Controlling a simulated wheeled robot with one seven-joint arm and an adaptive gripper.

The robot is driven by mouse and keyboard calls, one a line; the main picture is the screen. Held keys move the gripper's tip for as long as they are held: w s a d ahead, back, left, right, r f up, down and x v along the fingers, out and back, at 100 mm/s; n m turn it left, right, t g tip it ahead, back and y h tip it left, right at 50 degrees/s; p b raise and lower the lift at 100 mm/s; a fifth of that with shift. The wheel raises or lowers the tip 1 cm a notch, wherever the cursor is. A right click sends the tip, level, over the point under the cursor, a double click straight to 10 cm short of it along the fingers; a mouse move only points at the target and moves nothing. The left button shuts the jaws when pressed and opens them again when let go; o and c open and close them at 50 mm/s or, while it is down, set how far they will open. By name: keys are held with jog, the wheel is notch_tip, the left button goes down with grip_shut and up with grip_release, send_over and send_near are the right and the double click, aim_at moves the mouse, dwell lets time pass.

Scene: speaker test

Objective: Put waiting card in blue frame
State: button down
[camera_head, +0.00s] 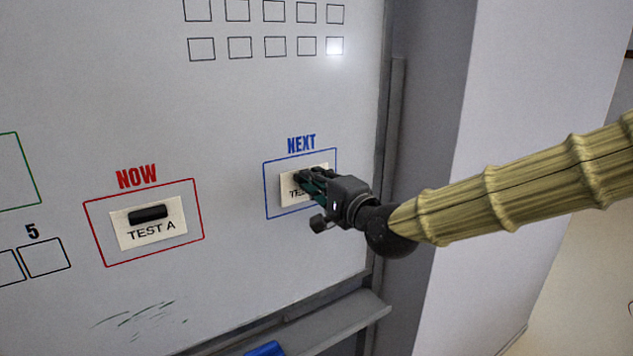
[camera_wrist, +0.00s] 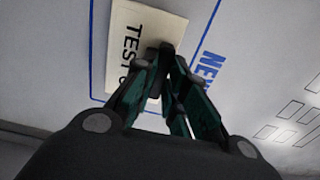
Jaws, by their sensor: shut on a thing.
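A cream card (camera_head: 290,189) with a black handle sits inside the blue frame (camera_head: 266,203) under the word NEXT on the whiteboard. My gripper (camera_head: 312,178) is in front of the card and covers part of its lettering. In the wrist view my gripper (camera_wrist: 166,62) is shut on the card's dark handle, and the card (camera_wrist: 140,25) shows "TEST" with a partly hidden letter after it. The card's face lies against or very close to the board; I cannot tell which. The blue frame (camera_wrist: 207,35) also shows in the wrist view around the card.
A card marked TEST A (camera_head: 150,233) sits in the red NOW frame (camera_head: 201,222) to the left. Rows of small squares (camera_head: 275,46) are above, one with a bright spot (camera_head: 334,46). A grey ledge (camera_head: 340,325) runs below the board, with a blue object (camera_head: 265,349).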

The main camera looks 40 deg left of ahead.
jog(key=shift+w+a, duration=0.15)
jog(key=shift+a, duration=0.2)
dwell(0.6)
jog(key=c, duration=1.4)
grip_release()
jog(key=shift+o, duration=0.4)
jog(key=o, duration=0.4)
jog(key=shift+c, duration=0.2)
jog(key=shift+d, duration=0.15)
jog(key=b+v, duration=0.1)
jog(key=v, duration=0.6)
